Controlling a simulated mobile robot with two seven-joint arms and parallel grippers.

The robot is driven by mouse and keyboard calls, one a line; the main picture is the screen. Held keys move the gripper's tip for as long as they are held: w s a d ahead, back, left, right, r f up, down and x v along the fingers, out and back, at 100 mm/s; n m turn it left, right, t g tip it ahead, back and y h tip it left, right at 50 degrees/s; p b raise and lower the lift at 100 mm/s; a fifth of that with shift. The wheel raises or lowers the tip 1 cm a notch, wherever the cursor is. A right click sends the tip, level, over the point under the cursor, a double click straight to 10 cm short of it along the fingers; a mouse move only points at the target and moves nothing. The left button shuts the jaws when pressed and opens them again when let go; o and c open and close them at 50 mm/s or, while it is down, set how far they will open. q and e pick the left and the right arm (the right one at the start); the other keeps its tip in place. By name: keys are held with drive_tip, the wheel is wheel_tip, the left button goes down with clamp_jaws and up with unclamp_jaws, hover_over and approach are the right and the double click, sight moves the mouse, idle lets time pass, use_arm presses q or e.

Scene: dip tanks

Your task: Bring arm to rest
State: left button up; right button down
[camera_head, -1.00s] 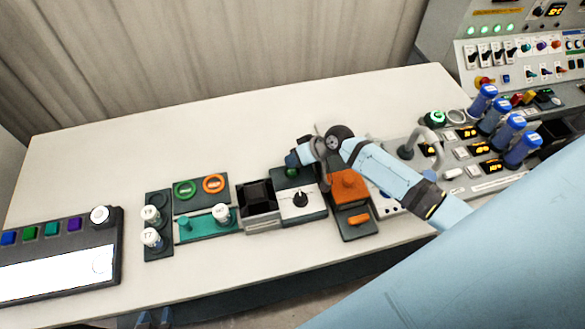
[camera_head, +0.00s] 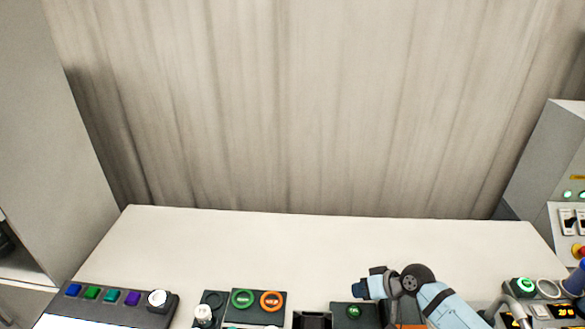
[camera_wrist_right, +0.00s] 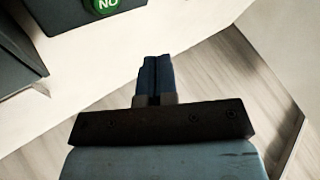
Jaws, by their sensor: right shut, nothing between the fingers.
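My right arm (camera_head: 438,303) comes in from the lower right in the head view, light blue with dark joints. My right gripper (camera_head: 359,288) is at its left end, above the bench near a dark panel with a green button (camera_head: 353,311). In the right wrist view the two dark blue fingers (camera_wrist_right: 155,72) lie together, with nothing between them. The green button (camera_wrist_right: 105,4) shows at the top of that view, apart from the fingertips. My left gripper is not in view.
The white bench (camera_head: 330,242) is clear behind the devices. A panel with coloured buttons (camera_head: 167,305) is at left. A plate with green and orange rings (camera_head: 256,310) and a white-capped vial (camera_head: 203,316) stand beside it. A control console (camera_head: 545,160) is at right.

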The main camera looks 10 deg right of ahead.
drive_tip(key=s+a+r+n+g+h, duration=0.1)
drive_tip(key=s+a+n+h, duration=0.3)
drive_tip(key=s, duration=1)
drive_tip(key=s+d+r+m+g+h, duration=0.1)
drive_tip(key=s+d+r+m+h, duration=0.1)
drive_tip(key=s+r, duration=0.35)
drive_tip(key=s+d+r+m+h, duration=0.1)
drive_tip(key=s+d+r, duration=0.1)
drive_tip(key=s, duration=0.6)
drive_tip(key=w+a+f+t, duration=0.1)
drive_tip(key=w+f+t, duration=0.1)
drive_tip(key=f, duration=0.2)
drive_tip(key=w+a+f+t+y, duration=0.1)
drive_tip(key=w+a+f+t, duration=0.1)
drive_tip(key=f, duration=0.3)
drive_tip(key=w+a+f+t+y, duration=0.1)
drive_tip(key=w+a+f+t, duration=0.1)
drive_tip(key=f, duration=0.3)
drive_tip(key=shift+a, duration=0.25)
drive_tip(key=shift+s+a+f+t+y, duration=0.1)
drive_tip(key=shift+a+f+t+y, duration=0.25)
drive_tip(key=shift+f+t, duration=0.2)
